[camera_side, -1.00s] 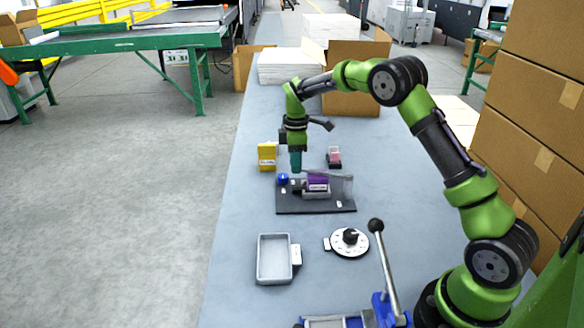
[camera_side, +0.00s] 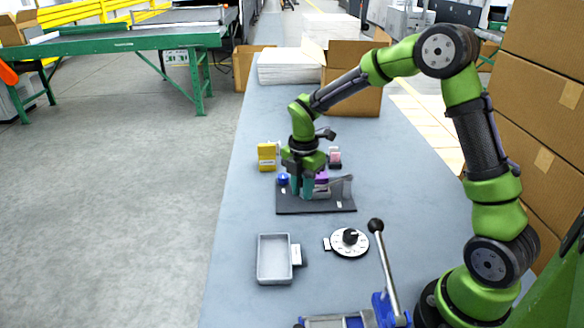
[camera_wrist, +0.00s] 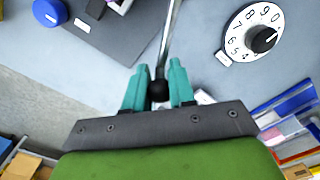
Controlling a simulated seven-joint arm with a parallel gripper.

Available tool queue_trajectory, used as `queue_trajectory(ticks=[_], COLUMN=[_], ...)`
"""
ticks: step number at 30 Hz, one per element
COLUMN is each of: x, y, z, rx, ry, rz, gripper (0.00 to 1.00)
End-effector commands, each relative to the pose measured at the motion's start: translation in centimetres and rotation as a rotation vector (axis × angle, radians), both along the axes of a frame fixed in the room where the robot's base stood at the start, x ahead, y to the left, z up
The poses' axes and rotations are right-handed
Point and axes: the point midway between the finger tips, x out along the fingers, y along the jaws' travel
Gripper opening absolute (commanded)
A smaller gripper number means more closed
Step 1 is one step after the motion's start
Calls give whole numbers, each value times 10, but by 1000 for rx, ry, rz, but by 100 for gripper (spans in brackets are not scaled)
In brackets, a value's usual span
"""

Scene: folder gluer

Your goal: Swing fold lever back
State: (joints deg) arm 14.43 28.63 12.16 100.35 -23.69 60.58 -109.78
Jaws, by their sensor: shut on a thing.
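My gripper (camera_side: 302,188) is down at the folding fixture, over the left part of its dark base plate (camera_side: 318,207). In the wrist view, its two teal fingers (camera_wrist: 158,90) are on either side of a black ball knob at the end of the fold lever, a thin metal rod (camera_wrist: 169,35) running up out of that picture. The gripper is shut on this knob. A purple block (camera_side: 321,177) on the fixture is partly hidden by the gripper. A blue knob (camera_side: 283,180) is just left of the fingers.
A numbered dial (camera_side: 350,242) and a grey tray (camera_side: 273,258) stand in front of the fixture. A ball-topped lever (camera_side: 384,255) rises from a blue device at the front. A yellow box (camera_side: 267,156) and a small pink-and-dark item (camera_side: 335,157) stand behind.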

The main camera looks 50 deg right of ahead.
Motion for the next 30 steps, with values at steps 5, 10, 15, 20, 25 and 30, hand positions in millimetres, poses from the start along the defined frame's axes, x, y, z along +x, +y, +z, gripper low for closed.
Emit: queue_trajectory(ticks=[5, 10, 15, 20, 25, 30], x=[-11, -17, -20, -20, -21, -21], y=[3, 4, 4, 4, 4, 4], z=[1, 1, 1, 1, 1, 0], rx=[-1, -1, -1, 0, 0, 0], ry=[-3, -3, -1, 1, 3, 3], rz=[78, 119, 135, 136, 134, 134], gripper=[0, 0, 0, 0, 0, 47])
